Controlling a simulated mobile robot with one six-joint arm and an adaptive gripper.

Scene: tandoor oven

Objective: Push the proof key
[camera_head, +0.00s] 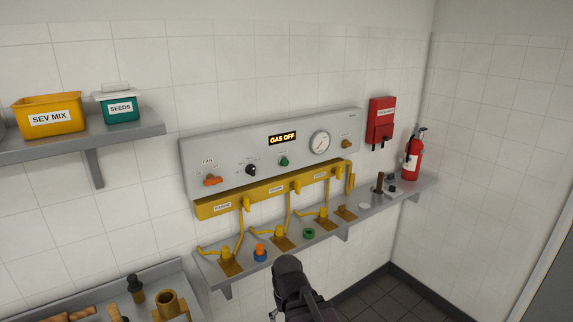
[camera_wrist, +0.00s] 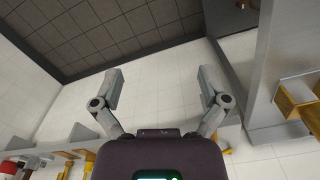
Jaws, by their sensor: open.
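The grey control panel (camera_head: 225,160) on the tiled wall carries a "GAS OFF" display (camera_head: 283,139), an orange fan switch (camera_head: 212,181), a black knob (camera_head: 251,170), a green button (camera_head: 284,161), a round gauge (camera_head: 319,144) and a brass knob (camera_head: 347,143). Most of its small labels are unreadable, so I cannot tell which control is the proof key. My gripper (camera_wrist: 160,86) is open and empty in the wrist view, its two fingers spread apart. In the head view, my dark arm shows below and in front of the panel, apart from it; the fingers are mostly hidden.
A yellow gas pipe rail (camera_head: 240,201) runs under the panel. Below it, a grey ledge (camera_head: 374,203) holds several brass valves, an orange-and-blue piece (camera_head: 260,252) and a green ring (camera_head: 308,234). A fire extinguisher (camera_head: 412,156) and a red box (camera_head: 380,119) are at right.

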